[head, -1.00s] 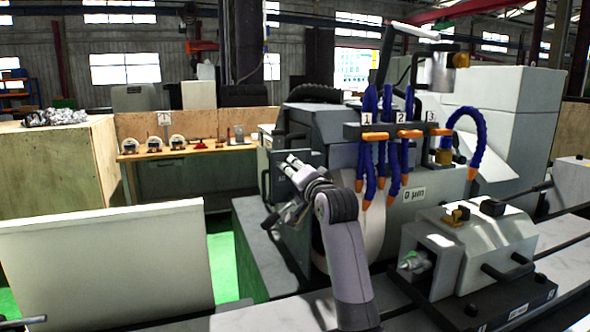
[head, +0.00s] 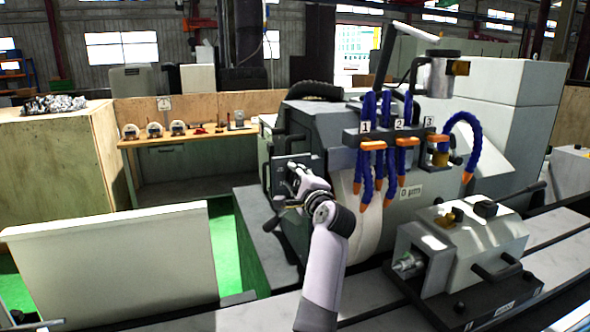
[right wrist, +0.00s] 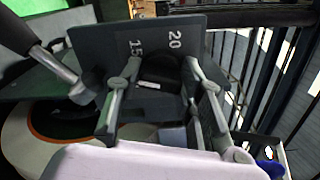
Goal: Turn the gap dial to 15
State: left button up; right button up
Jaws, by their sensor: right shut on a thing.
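The gap dial's dark plate (right wrist: 185,25) shows in the right wrist view with the white numbers 15 and 20 on it. A black knob (right wrist: 160,72) sits below the numbers, with a short white mark on it. My right gripper (right wrist: 160,95) has one finger on each side of the knob and is shut on it. In the head view my right gripper (head: 290,190) is at the left end of the grinder, in front of a dark panel (head: 284,168). It hides much of the dial there, and the numbers cannot be read. My left gripper is not in view.
Blue coolant hoses (head: 367,150) with orange tips hang right of my arm. A grey workhead (head: 470,235) stands on the bed at the right. A pale panel (head: 110,262) fills the front left. A bench (head: 185,140) stands behind.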

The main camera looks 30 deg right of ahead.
jog(key=m+p, duration=0.2)
jog(key=m, duration=0.1)
jog(key=shift+r+p, duration=0.1)
jog(key=shift+p, duration=0.3)
jog(key=shift+f+m+p, duration=0.2)
jog(key=shift+m+p, duration=0.55)
jog(key=shift+m, duration=0.45)
jog(key=o, duration=1.2)
jog(key=shift+c, duration=0.2)
jog(key=shift+r, duration=0.1)
notch_tip(320, 180, up, 10)
jog(key=shift+s+f, duration=0.1)
jog(key=shift+s, duration=0.05)
